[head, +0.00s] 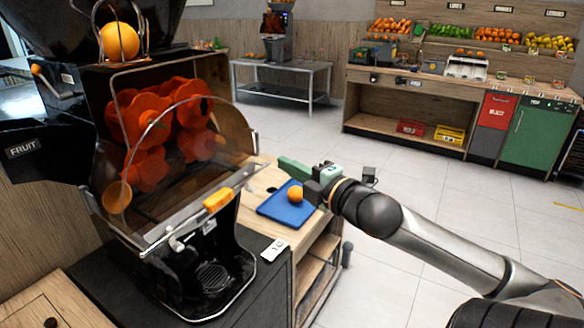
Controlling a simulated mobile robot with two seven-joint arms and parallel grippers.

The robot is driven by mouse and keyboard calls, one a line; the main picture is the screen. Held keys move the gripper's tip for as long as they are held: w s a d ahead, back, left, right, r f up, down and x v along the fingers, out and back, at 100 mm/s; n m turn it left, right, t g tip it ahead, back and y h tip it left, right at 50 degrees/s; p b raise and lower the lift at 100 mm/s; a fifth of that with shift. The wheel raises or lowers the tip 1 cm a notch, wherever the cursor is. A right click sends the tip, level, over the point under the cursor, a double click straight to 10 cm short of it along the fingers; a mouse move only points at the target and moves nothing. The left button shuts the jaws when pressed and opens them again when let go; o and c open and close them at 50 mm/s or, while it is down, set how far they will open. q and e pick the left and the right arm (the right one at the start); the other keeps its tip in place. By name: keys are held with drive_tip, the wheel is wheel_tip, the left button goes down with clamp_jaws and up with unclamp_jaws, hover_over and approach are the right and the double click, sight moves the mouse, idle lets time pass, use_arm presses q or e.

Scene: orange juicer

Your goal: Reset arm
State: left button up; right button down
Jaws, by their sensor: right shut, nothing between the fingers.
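My right arm comes in from the lower right. Its gripper (312,190) is over the right edge of the wooden counter, close beside a small orange (295,195). The fingers are shut with nothing between them; their tips are small and partly hidden from this side. The orange rests on a blue board (274,212). The large orange juicer (213,272) stands at the left with its clear front cover and orange-red drums showing. A whole orange (120,40) sits in its wire feed at the top. My left gripper is out of the picture.
A green block-like thing (290,165) is just behind the gripper. A small white card (274,250) lies by the juicer. A metal table (283,66) and a fruit counter (420,82) stand at the back. The tiled floor between is clear.

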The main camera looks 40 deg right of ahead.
drive_tip(key=shift+s, duration=0.4)
drive_tip(key=s+a+f+m+g, duration=0.1)
drive_tip(key=s+f+m+g, duration=0.15)
drive_tip(key=f, duration=0.55)
drive_tip(key=s+a+f+m+g, duration=0.1)
drive_tip(key=f+m, duration=0.2)
drive_tip(key=f, duration=0.6)
drive_tip(key=s+a+f+m+g, duration=0.1)
drive_tip(key=s+f+m, duration=0.15)
drive_tip(key=f, duration=0.55)
drive_tip(key=s+a+f+m+g+y, duration=0.1)
drive_tip(key=s+a+f+m+g, duration=0.1)
drive_tip(key=s+a+f, duration=0.3)
drive_tip(key=s+a+f+m+g+y, duration=0.2)
drive_tip(key=s+a+f+m, duration=0.3)
drive_tip(key=a+f, duration=0.7)
drive_tip(key=s+a, duration=0.1)
drive_tip(key=a, duration=0.2)
drive_tip(key=shift+a+f, duration=0.3)
drive_tip(key=shift+a, duration=0.05)
drive_tip(key=shift+s, duration=0.1)
